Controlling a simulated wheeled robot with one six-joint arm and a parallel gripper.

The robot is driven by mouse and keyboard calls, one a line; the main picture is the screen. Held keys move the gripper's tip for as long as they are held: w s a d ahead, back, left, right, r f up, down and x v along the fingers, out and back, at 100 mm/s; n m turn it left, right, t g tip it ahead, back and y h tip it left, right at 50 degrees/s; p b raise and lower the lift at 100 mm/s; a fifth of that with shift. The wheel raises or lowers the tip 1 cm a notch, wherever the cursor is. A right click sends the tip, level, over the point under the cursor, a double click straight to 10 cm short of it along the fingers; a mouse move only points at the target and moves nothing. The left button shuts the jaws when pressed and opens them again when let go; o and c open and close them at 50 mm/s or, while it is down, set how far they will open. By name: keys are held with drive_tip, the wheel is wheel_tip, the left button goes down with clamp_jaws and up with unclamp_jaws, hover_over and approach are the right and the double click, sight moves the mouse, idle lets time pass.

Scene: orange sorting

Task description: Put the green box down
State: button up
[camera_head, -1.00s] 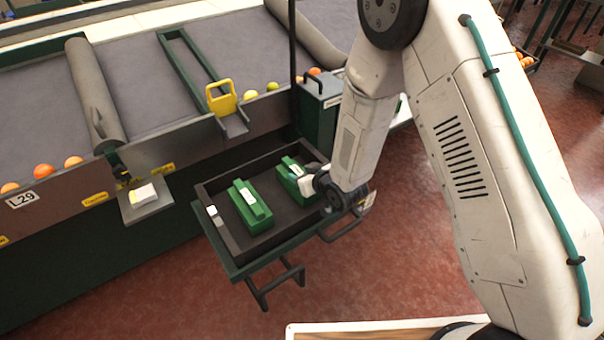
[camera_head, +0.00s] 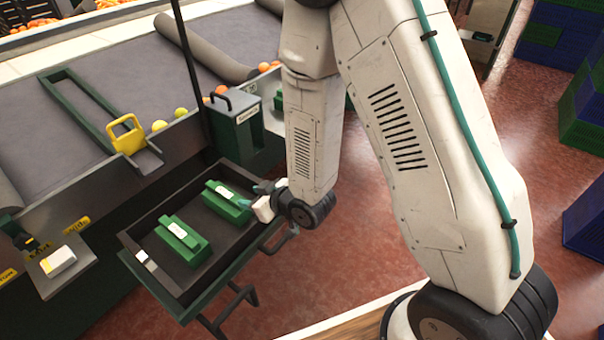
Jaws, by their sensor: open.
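Two green boxes with white labels sit in a dark, shallow tray (camera_head: 165,278) on a stand beside the conveyor. The nearer green box (camera_head: 183,243) lies at the tray's left middle, clear of my gripper. The farther green box (camera_head: 226,204) rests in the tray's far right part. My gripper (camera_head: 258,203) is at the right end of the farther box, above the tray's right edge. Its jaws are open; the fingertips are small and partly hidden, so I cannot tell whether they touch the box.
A conveyor (camera_head: 115,95) with oranges and yellow fruit runs behind the tray. A dark green case (camera_head: 236,128) stands just behind it. A small shelf with a white item (camera_head: 58,261) is at left. Green and blue crates (camera_head: 588,115) stand at right. Red floor between is open.

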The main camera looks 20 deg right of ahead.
drive_tip(key=s+d+r+m+g+h, duration=0.35)
drive_tip(key=d+r+h, duration=0.25)
drive_tip(key=d+r, duration=0.9)
drive_tip(key=s+d+r+m+g, duration=0.1)
drive_tip(key=s+r, duration=0.3)
drive_tip(key=s, duration=0.3)
drive_tip(key=s+d+r+m+g, duration=0.1)
drive_tip(key=s+d+r+g, duration=0.1)
drive_tip(key=s+r, duration=0.3)
drive_tip(key=s+d+r+m+g, duration=0.1)
drive_tip(key=s+r, duration=0.3)
drive_tip(key=s, duration=0.7)
drive_tip(key=shift+s+d+r+g+h, duration=0.3)
drive_tip(key=shift+g+h, duration=0.1)
drive_tip(key=shift+g, duration=0.35)
